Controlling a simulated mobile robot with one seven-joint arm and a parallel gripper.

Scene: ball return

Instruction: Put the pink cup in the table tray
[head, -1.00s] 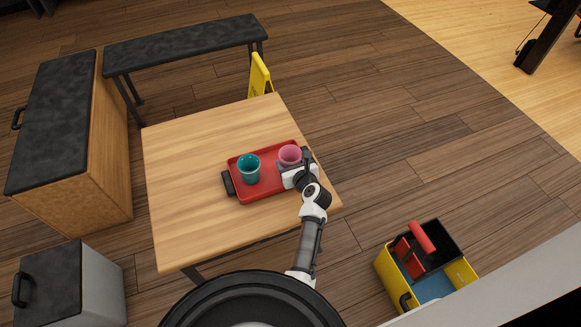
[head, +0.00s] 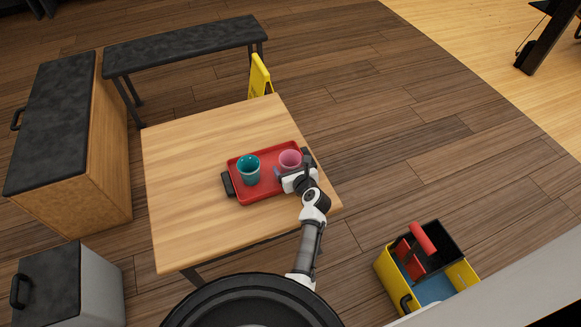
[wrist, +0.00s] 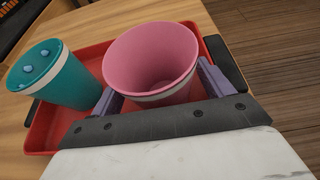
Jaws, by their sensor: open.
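The pink cup (head: 290,159) stands upright in the right part of the red table tray (head: 262,192). In the wrist view the pink cup (wrist: 150,62) is between the two purple fingers of my gripper (wrist: 160,92), one finger on each side. My gripper (head: 284,172) is open around the cup; I cannot tell whether the fingers touch it. The cup's base is partly hidden by the gripper. The tray also shows in the wrist view (wrist: 52,130).
A teal cup (head: 249,170) stands in the tray left of the pink cup. The tray lies on a wooden table (head: 190,150) with clear space at left. A yellow sign (head: 260,75) is behind the table, and a yellow cart (head: 387,270) stands on the floor at right.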

